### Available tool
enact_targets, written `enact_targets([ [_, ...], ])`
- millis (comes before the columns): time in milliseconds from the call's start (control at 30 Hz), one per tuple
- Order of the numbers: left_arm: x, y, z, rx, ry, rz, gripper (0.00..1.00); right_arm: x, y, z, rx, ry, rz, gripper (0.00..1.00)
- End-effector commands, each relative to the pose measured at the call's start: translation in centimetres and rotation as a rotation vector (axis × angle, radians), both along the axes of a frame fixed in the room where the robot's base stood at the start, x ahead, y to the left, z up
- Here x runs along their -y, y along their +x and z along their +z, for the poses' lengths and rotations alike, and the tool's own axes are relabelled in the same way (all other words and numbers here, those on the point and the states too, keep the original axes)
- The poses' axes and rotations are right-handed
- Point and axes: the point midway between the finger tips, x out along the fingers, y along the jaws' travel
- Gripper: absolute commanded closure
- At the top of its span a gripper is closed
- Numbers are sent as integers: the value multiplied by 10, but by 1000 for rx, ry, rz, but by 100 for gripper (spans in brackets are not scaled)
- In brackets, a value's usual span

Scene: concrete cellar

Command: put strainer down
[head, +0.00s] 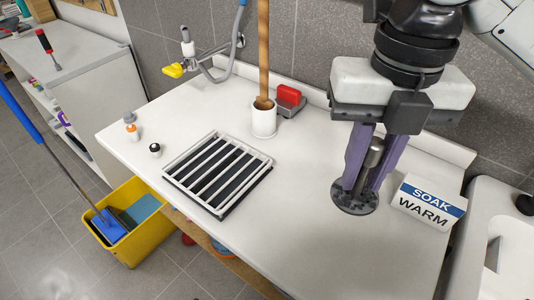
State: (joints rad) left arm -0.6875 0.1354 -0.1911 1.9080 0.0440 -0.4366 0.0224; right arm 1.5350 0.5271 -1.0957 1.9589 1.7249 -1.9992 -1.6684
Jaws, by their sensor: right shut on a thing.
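The strainer (355,200) is a dark grey round disc with holes and an upright metal post (374,153). It is in the right half of the head view, just left of the sign. My right gripper (362,182) points down from above, with its two purple fingers shut on the strainer's post. The disc is at or very near the white worktop (300,235); I cannot tell whether it touches. My left gripper is not in view.
A sign reading SOAK WARM (427,203) stands close right of the strainer. A white slatted rack (217,172), a white cup (264,122) with a wooden handle, a red block (290,95) and small bottles (131,127) occupy the left and back. The front middle is clear.

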Motion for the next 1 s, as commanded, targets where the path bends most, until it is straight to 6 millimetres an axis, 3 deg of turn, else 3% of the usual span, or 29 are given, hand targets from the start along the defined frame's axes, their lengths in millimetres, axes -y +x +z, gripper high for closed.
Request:
enact_targets([
  [133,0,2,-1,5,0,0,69,-4,-2,4,2,-4,160,100],
  [333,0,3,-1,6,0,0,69,-5,-3,3,0,-6,205,100],
  [600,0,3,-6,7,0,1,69,-4,-3,-44,-1,-6,202,100],
  [867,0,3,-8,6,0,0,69,-4,-3,-66,0,-6,201,100],
  [1000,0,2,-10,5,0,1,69,-4,-3,-87,-2,-6,200,100],
])
